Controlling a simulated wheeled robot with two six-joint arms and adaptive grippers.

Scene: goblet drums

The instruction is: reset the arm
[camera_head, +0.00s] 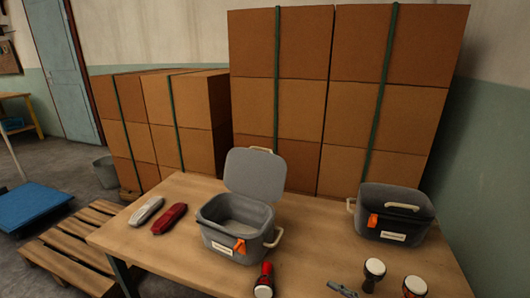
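Neither of my grippers shows clearly in the head view. Three small goblet drums are near the front of the wooden table (180,250): a red and black one (266,270) lies below the open box, and two with white heads stand at the right, one dark (373,274) and one reddish (414,286). A grey box (228,240) with its lid (256,174) raised stands mid-table; no drum shows inside. A darker grey box (393,222) stands at the back right; its inside is mostly hidden.
A grey item (147,211) and a red item (170,218) lie at the left. A small blue-grey object (342,289), unclear, is at the front edge. Stacked cartons (300,100) stand behind the table. A pallet (70,250) is on the floor left.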

